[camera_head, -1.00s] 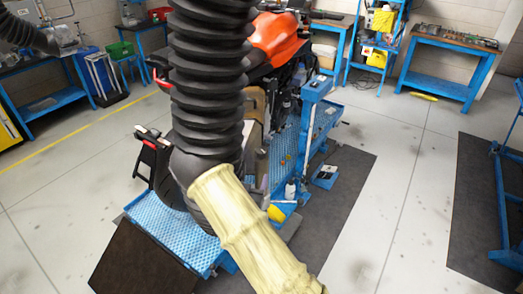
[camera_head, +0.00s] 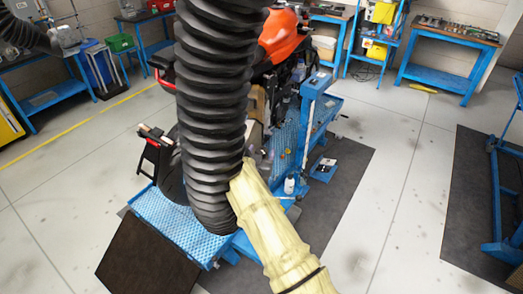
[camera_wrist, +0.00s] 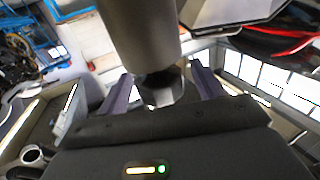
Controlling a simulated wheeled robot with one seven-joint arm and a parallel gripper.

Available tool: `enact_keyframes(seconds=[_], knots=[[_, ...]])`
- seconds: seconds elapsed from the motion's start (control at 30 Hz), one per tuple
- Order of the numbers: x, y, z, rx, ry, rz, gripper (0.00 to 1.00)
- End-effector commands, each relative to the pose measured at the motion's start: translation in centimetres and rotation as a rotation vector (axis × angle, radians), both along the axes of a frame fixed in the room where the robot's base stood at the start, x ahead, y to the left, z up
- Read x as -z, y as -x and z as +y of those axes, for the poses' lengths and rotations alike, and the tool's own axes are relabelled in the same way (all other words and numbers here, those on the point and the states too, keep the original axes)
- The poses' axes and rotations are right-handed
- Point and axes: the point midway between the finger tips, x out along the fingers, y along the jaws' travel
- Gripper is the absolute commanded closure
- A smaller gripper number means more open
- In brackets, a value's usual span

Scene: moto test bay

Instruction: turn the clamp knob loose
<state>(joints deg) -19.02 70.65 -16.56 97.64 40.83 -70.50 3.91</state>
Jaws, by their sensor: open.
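In the wrist view, a thick grey cylinder (camera_wrist: 140,35) comes down from the top edge. At its lower end is a dark, faceted knob-like piece (camera_wrist: 163,90), which may be the clamp knob. My gripper (camera_wrist: 161,72) is open, with one dark finger on each side of this piece. Gaps show between it and both fingers, and I see no contact. In the head view, neither my gripper nor the knob can be made out.
The blue lift platform (camera_head: 170,217) has a dark ramp plate (camera_head: 140,258) at its front. Blue workbenches (camera_head: 440,73) line the back.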

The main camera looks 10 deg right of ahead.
Motion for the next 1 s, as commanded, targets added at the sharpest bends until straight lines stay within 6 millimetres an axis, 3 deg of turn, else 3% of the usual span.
enact_keyframes(seconds=[0.27,0.4,0.5,1.0], knots=[[0.03,-0.09,-0.04,0.0,0.0,0.0,0.35],[0.02,-0.08,-0.04,0.0,0.0,0.0,0.62],[0.02,-0.07,-0.04,0.0,0.0,0.0,0.76],[0.28,-0.01,-0.17,-0.076,0.001,0.002,0.76]])
